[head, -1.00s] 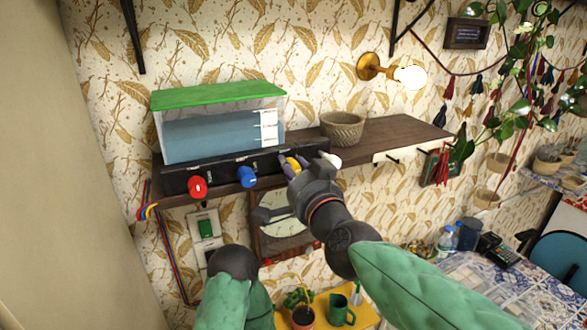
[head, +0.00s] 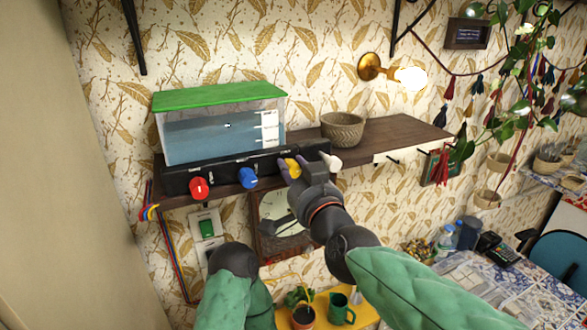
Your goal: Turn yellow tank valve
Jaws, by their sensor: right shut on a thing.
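The yellow valve (head: 292,168) is on the black front strip (head: 220,176) below the clear tank (head: 205,133), right of the red valve (head: 199,188) and the blue valve (head: 248,178). My right gripper (head: 293,170) is at the yellow valve and shut on it. Its fingers and body hide part of the valve. The tank has a green lid (head: 220,96) and holds bluish water. My left arm shows at the bottom left, but its gripper is not in view.
A woven basket (head: 342,128) stands on the brown wooden shelf (head: 400,131) right of the tank. A lit wall lamp (head: 408,77) is above the shelf. A yellow surface with a green mug (head: 340,309) is lower down.

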